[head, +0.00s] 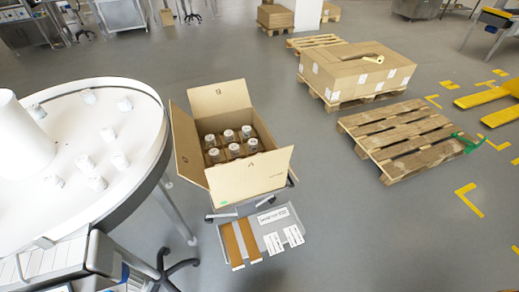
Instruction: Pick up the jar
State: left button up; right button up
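Several small white jars stand spread out on a round white table at the left, such as one near its right side (119,160) and one at the back right (125,104). Several more jars with pale lids (228,135) stand in rows inside an open cardboard box (248,178). I cannot tell from this view which jar is meant. Neither of my grippers shows in the head view, and no jar is seen held.
The round table (150,125) has a raised rim and a white central column (15,120). The box's flaps stand open. A grey tray with labels (275,215) lies in front of it. Wooden pallets (400,135) are at the right. Grey floor between is clear.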

aim_at(54, 183)
jog(key=u, duration=1.7)
